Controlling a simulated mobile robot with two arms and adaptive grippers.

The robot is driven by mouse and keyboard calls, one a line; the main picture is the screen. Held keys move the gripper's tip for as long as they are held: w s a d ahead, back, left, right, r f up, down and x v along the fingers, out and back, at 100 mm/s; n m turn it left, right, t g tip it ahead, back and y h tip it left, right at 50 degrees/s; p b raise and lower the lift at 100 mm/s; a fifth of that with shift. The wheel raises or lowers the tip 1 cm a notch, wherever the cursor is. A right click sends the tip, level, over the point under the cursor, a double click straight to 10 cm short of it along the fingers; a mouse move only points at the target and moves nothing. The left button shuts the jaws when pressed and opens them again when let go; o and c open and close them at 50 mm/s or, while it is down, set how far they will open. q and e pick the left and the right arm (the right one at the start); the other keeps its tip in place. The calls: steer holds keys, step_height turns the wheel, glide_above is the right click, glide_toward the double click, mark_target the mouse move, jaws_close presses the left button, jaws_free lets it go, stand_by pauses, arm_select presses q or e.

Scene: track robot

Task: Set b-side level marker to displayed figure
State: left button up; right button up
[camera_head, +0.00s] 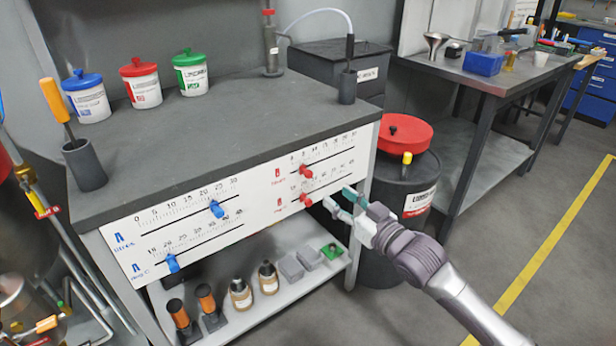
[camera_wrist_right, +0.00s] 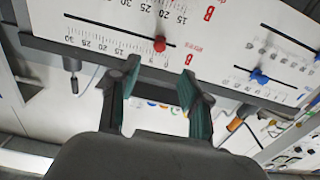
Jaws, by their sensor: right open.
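A white scale panel (camera_head: 258,207) is on the front of the workbench. Its right, B side has an upper red marker (camera_head: 305,171) on the litres slot, near the low-number end. This marker also shows in the upside-down right wrist view (camera_wrist_right: 159,44). A lower red marker (camera_head: 305,198) sits on the slot below. My right gripper (camera_head: 340,201) is open and empty, in front of the panel's right end, right of both red markers and apart from them. Its open fingers also show in the right wrist view (camera_wrist_right: 158,92). My left gripper is not in view. No displayed figure is readable.
The panel's left side carries an upper blue marker (camera_head: 217,209) and a lower one (camera_head: 173,263). Bottles and grey blocks stand on the lower shelf (camera_head: 270,300). A black drum (camera_head: 400,195) with a red funnel (camera_head: 404,134) stands right of the bench, behind my right gripper. Floor at right is clear.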

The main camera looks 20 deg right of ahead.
mark_target(310, 176)
steer(key=b+x, duration=0.1)
steer(key=x, duration=0.9)
steer(key=shift+f, duration=0.15)
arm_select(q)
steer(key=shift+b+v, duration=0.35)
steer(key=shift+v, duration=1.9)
arm_select(e)
steer(key=shift+w+a, duration=0.2)
steer(key=shift+w, duration=0.5)
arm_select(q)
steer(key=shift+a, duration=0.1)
arm_select(e)
steer(key=shift+c, duration=0.2)
jaws_close()
